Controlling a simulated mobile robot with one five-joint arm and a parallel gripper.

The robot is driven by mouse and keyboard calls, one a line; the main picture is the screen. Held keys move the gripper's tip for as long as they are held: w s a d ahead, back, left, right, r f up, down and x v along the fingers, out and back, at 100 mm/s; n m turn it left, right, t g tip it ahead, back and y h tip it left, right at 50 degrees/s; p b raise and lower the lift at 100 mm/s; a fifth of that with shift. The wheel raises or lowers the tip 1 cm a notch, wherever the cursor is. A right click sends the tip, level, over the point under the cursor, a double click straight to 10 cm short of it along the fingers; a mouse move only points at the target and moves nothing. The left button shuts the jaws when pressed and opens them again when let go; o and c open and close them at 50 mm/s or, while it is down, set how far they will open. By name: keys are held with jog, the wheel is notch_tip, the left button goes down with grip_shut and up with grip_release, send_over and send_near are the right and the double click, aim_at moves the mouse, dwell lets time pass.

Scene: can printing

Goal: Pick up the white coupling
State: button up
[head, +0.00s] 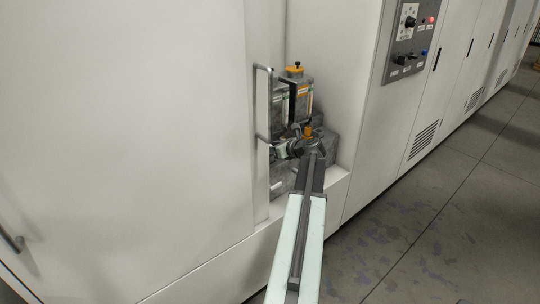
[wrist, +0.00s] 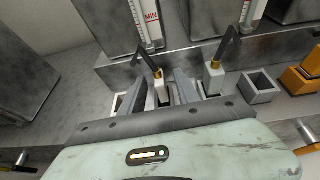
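In the wrist view, a white coupling (wrist: 162,90) with a brass top stands between the two fingers of my gripper (wrist: 160,92). A dark bent pipe rises from its top. The fingers are apart, with a gap visible beside the coupling, and its lower part is hidden behind the gripper body. A second, similar white coupling (wrist: 213,80) stands just right of the right finger, outside the grip. In the head view, my gripper (head: 297,149) is inside the open cabinet bay, and the couplings are too small to tell apart.
An empty square socket (wrist: 261,89) is right of the couplings, and orange blocks (wrist: 303,80) stand farther right. Grey tanks with level scales (wrist: 146,20) stand behind. In the head view, a door with a handle (head: 262,105) borders the bay's left side.

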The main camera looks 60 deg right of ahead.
jog(key=shift+s+r, duration=0.1)
grip_shut()
jog(key=shift+r, duration=0.1)
notch_tip(320, 180, up, 10)
jog(key=p, duration=1)
